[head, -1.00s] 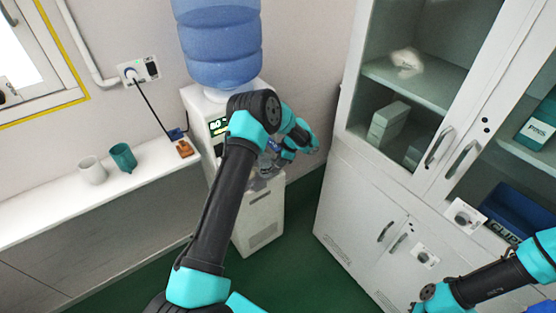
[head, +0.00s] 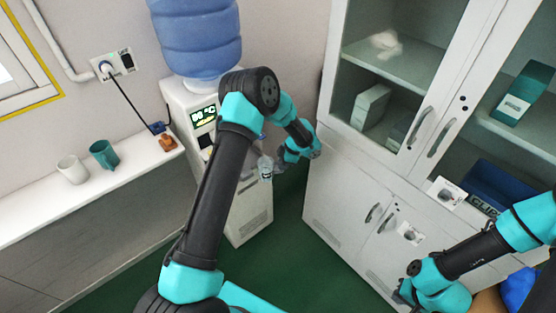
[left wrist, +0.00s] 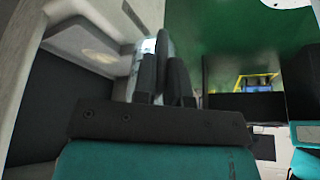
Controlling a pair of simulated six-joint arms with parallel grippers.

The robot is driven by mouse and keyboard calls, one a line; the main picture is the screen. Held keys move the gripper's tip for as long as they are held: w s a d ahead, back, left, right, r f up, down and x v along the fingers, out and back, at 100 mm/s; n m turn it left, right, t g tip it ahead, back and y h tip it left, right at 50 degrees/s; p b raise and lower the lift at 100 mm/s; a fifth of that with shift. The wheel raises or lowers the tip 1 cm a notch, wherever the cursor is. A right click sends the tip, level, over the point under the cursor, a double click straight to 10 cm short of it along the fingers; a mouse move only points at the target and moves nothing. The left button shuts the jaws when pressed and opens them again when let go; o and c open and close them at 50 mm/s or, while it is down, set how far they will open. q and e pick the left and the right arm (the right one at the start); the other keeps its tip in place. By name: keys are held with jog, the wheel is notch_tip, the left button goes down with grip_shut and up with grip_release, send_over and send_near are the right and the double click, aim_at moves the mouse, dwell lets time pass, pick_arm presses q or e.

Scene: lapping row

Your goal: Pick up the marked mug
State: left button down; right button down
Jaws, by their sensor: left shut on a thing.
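My left gripper (head: 276,163) is shut on a small pale mug (head: 265,171) with a dark mark on its side, in front of the water dispenser. In the left wrist view the left gripper's dark fingers (left wrist: 163,75) are close together, with a pale bluish surface of the mug (left wrist: 148,52) beside and behind them. Much of the mug is hidden by the fingers, and its mark is too small to read. My right gripper (head: 404,291) is at the lower right, low before the cabinet; its fingers are too hidden to judge.
The water dispenser (head: 247,215) with its blue bottle (head: 197,38) stands behind my left arm. A white mug (head: 72,170) and a teal mug (head: 104,155) stand on the ledge (head: 30,217) at left. The glass-doored cabinet (head: 335,190) stands at right. Green floor shows between.

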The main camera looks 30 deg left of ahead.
pick_arm(q)
jog(key=shift+s+d, duration=0.3)
jog(key=shift+d, duration=0.4)
jog(key=shift+s+d, duration=0.3)
jog(key=shift+d, duration=0.35)
jog(key=shift+s+d, duration=0.3)
jog(key=shift+d, duration=0.4)
